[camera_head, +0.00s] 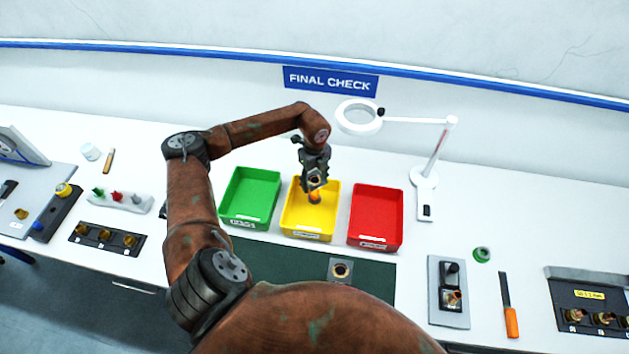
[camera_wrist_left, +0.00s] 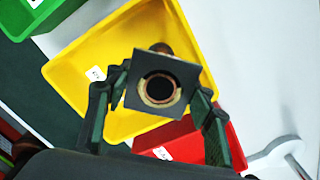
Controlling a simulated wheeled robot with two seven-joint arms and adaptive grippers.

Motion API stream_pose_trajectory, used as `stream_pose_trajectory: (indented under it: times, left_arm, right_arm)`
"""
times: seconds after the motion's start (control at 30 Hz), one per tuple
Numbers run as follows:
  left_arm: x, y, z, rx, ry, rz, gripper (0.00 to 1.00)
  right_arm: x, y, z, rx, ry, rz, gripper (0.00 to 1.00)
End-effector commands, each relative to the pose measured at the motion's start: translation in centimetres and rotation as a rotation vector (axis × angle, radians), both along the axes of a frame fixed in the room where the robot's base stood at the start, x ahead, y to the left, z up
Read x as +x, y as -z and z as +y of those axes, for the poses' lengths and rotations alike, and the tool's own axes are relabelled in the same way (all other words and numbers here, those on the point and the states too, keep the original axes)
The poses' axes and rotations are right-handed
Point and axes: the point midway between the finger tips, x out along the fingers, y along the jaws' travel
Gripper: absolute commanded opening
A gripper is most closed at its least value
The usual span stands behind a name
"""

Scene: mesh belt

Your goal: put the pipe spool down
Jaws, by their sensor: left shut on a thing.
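The pipe spool (camera_head: 315,196) is a short copper-coloured piece. In the left wrist view its dark square flange (camera_wrist_left: 133,92) faces the camera, with a round bore ringed in copper. My left gripper (camera_head: 315,180) is shut on the pipe spool, and its fingers (camera_wrist_left: 158,105) lie on either side of the flange. Gripper and spool are over the yellow bin (camera_head: 290,222), the middle one of three. I cannot tell whether the spool touches the bin floor; its far end is mostly hidden behind the flange. My right gripper is not in view.
The green bin (camera_head: 229,213) stands left of the yellow one and the red bin (camera_head: 374,243) stands right. A dark green mat (camera_head: 290,262) with a grey holed block (camera_head: 341,271) lies in front. A magnifier lamp (camera_head: 425,178) stands at right, its head behind the bins.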

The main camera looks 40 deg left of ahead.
Motion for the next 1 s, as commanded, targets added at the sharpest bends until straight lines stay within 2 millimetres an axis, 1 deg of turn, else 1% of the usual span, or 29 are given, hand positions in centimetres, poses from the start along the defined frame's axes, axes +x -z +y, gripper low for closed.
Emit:
stream_pose_trajectory:
  times: [0.03, 0.07, 0.43, 0.47, 0.7, 1.0]
  left_arm:
    - [0.09, 0.17, -0.01, -0.001, -0.001, -0.003, 0.04]
    - [0.09, 0.40, 0.02, 0.000, -0.001, -0.003, 0.04]
    - [0.11, 1.03, 0.02, 0.000, -0.001, -0.003, 0.04]
    - [0.03, 1.16, 0.03, 0.001, 0.000, -0.001, 0.50]
    - [0.03, 1.06, 0.02, 0.001, -0.001, -0.001, 0.66]
    - [0.05, 0.87, 0.03, 0.000, -0.001, -0.002, 0.67]
  right_arm:
    - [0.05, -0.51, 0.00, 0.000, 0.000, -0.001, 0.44]
    - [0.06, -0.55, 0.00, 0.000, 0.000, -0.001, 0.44]
    - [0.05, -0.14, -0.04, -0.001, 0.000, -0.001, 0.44]
    - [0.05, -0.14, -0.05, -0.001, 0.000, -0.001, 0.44]
    - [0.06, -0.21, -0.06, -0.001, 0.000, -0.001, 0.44]
    - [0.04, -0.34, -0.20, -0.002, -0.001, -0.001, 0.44]
